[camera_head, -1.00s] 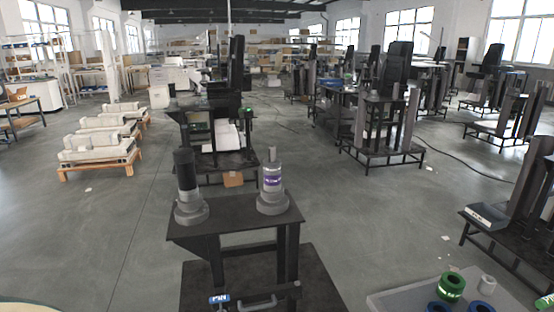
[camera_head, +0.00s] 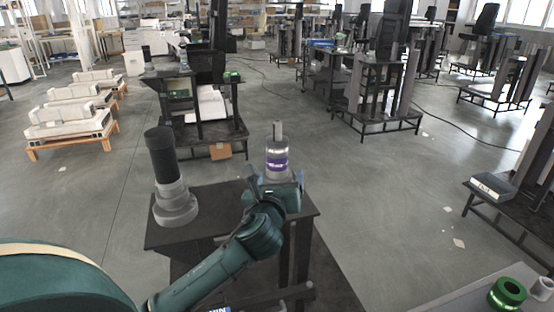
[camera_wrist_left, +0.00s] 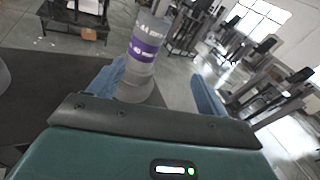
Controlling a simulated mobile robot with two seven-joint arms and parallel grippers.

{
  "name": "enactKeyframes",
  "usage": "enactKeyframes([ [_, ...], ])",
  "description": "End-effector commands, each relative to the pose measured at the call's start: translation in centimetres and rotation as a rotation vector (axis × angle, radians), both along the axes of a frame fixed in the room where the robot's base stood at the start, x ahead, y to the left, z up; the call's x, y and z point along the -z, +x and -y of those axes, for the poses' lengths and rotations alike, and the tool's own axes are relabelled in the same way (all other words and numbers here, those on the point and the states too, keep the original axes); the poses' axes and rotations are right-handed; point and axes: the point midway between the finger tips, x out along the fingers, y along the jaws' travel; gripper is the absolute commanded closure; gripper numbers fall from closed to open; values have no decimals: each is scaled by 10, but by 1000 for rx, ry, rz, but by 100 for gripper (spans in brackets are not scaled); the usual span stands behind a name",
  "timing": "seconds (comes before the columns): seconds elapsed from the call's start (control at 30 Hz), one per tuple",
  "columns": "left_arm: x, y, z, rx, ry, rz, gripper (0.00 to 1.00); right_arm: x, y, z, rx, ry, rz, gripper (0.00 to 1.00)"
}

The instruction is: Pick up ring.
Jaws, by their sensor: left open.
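A grey stepped column (camera_head: 277,160) with a purple lettered band stands upright on the right end of the dark table (camera_head: 222,200). It also shows in the left wrist view (camera_wrist_left: 143,52). My left gripper (camera_head: 275,179) is open at the near side of this column. In the wrist view its blue fingers (camera_wrist_left: 158,86) are spread, with the column beyond and nearer the left finger; I cannot tell if they touch. A green ring (camera_head: 507,294) lies on a light table at the bottom right, far from the gripper. Which ring is meant is unclear.
A second column (camera_head: 170,185) with a black top stands on the left of the dark table. A pale cylinder (camera_head: 541,289) stands beside the green ring. A dark rack (camera_head: 378,85) stands behind on the right.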

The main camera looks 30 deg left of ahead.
Motion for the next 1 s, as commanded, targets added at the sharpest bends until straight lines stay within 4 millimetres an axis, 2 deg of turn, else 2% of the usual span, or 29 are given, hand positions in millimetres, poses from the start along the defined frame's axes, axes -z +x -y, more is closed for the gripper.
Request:
enactKeyframes([
  [0.03, -14, 2, -6, -20, 81, 3, 23, 2, -1, 0, -2, 1, 1, 64],
  [0.1, -27, 4, -12, -42, 159, -2, 23, 1, -2, -1, -2, 2, 2, 64],
  [0.23, -36, 13, -21, -62, 220, -9, 23, -1, -3, -1, -5, 3, 3, 64],
  [0.5, -36, 58, -44, -63, 218, -12, 23, -1, -4, 0, -5, 1, -1, 64],
  [0.83, -33, 83, -58, -61, 216, -12, 23, 2, -3, 1, -5, -3, -5, 64],
  [1.0, -28, 103, -72, -61, 214, -12, 23, 1, -2, 1, -4, -4, -6, 64],
])
